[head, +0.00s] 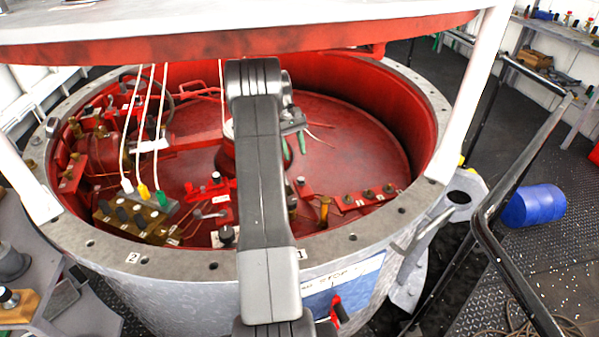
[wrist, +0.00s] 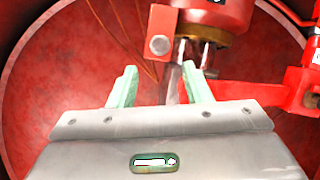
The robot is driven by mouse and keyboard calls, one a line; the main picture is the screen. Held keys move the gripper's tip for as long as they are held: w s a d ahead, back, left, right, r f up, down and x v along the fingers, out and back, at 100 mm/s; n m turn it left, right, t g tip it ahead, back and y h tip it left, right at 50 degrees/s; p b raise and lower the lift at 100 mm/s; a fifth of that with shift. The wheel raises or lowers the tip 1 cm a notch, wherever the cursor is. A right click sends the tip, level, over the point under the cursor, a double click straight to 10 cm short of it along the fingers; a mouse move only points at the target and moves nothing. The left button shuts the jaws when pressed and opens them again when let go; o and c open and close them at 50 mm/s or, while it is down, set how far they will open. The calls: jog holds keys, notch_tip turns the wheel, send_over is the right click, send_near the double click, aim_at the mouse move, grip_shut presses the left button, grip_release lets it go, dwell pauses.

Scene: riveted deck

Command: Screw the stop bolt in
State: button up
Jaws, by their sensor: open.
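My gripper (wrist: 160,72) shows in the wrist view with its two pale green fingers spread apart. Between and beyond them is a grey tapered metal piece (wrist: 173,85); I cannot tell whether it touches the right finger. A hex bolt head (wrist: 159,45) sits on a red bracket (wrist: 162,22) just above and beyond the fingertips, apart from them. It may be the stop bolt; I cannot tell how far in it sits. In the head view my gripper (head: 294,148) hangs over the red round well, its green fingers pointing down; my arm hides the bracket there.
The red well (head: 345,130) has a grey bolted rim (head: 180,262) and a raised red lid (head: 200,45) above it. Red pipework (wrist: 285,92) lies right of the fingers. Colored plugs (head: 143,190) stand at left. A railing (head: 500,190) and blue drum (head: 533,206) are outside.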

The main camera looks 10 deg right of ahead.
aim_at(300, 178)
jog(key=x, duration=0.8)
jog(key=shift+f, duration=0.2)
grip_shut()
